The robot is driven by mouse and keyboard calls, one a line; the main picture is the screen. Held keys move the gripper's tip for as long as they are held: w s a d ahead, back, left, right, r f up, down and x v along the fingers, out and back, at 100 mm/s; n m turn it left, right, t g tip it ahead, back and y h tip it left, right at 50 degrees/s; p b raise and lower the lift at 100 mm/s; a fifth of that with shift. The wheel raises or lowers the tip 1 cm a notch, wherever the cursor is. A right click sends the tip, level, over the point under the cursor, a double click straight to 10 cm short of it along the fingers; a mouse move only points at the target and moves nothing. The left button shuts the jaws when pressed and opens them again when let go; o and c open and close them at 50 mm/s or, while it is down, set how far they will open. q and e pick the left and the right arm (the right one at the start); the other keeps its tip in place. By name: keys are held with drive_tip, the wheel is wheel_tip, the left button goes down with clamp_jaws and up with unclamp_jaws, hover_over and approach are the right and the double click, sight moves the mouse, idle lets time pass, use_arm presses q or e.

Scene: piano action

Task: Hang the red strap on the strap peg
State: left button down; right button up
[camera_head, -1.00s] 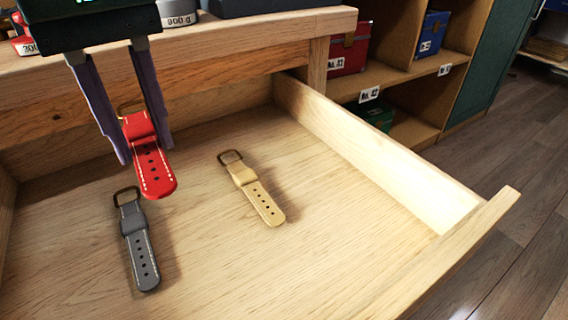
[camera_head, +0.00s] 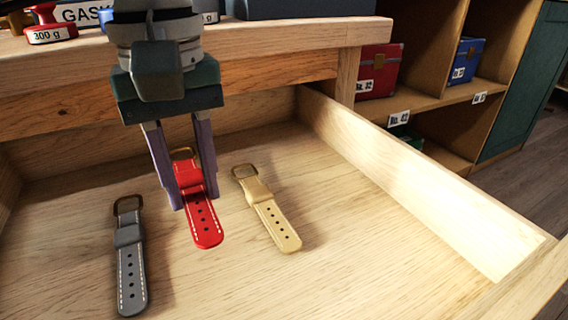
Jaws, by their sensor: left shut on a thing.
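The red strap (camera_head: 203,222), with a brass buckle and a row of holes, is between the fingers of my left gripper (camera_head: 191,203). The gripper is shut on it near the buckle end. The strap's holed end points toward the front of the open drawer (camera_head: 330,262). I cannot tell whether the strap touches the drawer floor or is just above it. The strap peg is not in view. My right gripper is not in view.
A grey strap (camera_head: 130,265) lies in the drawer to the left, a tan strap (camera_head: 272,215) to the right. The wooden worktop (camera_head: 290,36) overhangs the back and carries a red 300 g weight (camera_head: 50,30). Shelves with a red box (camera_head: 378,70) stand at the right.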

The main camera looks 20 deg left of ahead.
sight(195, 200)
use_arm(q)
wheel_tip(195, 200, down, 5)
drive_tip(key=shift+f+b, duration=0.15)
drive_tip(key=shift+b, duration=0.65)
drive_tip(key=shift+f, duration=0.1)
drive_tip(key=shift+f+b, duration=0.15)
drive_tip(key=shift+b, duration=0.15)
drive_tip(key=c, duration=0.6)
unclamp_jaws()
